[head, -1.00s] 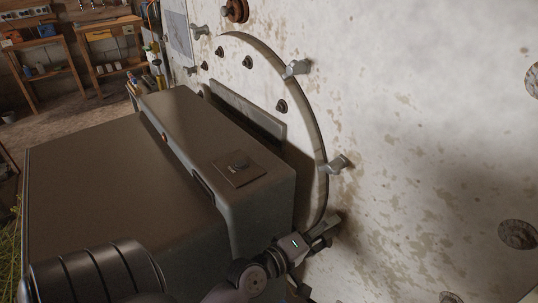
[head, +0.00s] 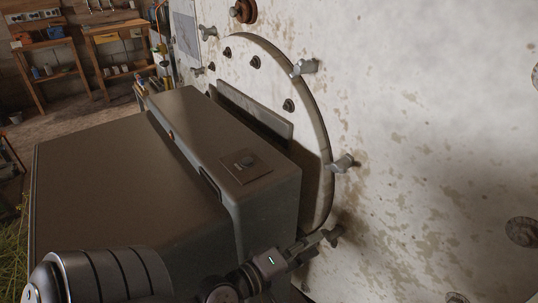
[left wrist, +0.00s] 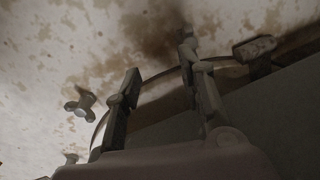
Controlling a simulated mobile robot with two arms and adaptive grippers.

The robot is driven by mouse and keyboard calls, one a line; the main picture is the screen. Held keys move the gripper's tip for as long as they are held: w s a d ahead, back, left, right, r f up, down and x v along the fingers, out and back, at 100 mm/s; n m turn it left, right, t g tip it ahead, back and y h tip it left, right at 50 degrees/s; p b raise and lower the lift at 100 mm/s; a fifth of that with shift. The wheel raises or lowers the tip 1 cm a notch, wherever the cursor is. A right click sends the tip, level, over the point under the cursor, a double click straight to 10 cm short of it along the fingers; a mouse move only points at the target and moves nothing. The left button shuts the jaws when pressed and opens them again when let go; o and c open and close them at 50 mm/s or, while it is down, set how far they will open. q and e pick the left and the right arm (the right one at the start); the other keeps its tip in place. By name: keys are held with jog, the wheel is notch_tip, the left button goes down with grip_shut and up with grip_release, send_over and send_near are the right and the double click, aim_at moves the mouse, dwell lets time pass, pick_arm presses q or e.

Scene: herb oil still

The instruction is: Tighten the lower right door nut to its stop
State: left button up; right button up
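The round door (head: 322,120) stands in a pale, stained wall, with metal wing nuts around its rim. An upper nut (head: 303,68) and a right-side nut (head: 342,163) are clear. A lower right nut (head: 333,236) shows just beyond my left gripper (head: 312,245), partly hidden by it. In the left wrist view my left gripper (left wrist: 160,75) has its two fingers apart, with door rim and wall between them. A wing nut (left wrist: 80,103) lies left of the left finger, outside the fingers. I cannot tell whether a finger touches a nut. My right gripper is out of view.
A large dark box-like housing (head: 120,180) stands in front of the door, close beside my left arm. Dark bolts (head: 289,105) stud the door. Workbenches (head: 125,40) stand at the far left. The wall right of the door is mostly clear.

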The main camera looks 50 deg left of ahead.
pick_arm(q)
jog(key=s+a+b, duration=0.1)
jog(key=s, duration=0.9)
jog(key=shift+s+a+b, duration=0.25)
jog(key=shift+s+b, duration=0.05)
jog(key=shift+b, duration=0.1)
dwell(0.5)
jog(key=shift+p, duration=0.55)
jog(key=shift+d+f, duration=0.1)
jog(key=shift+f, duration=0.05)
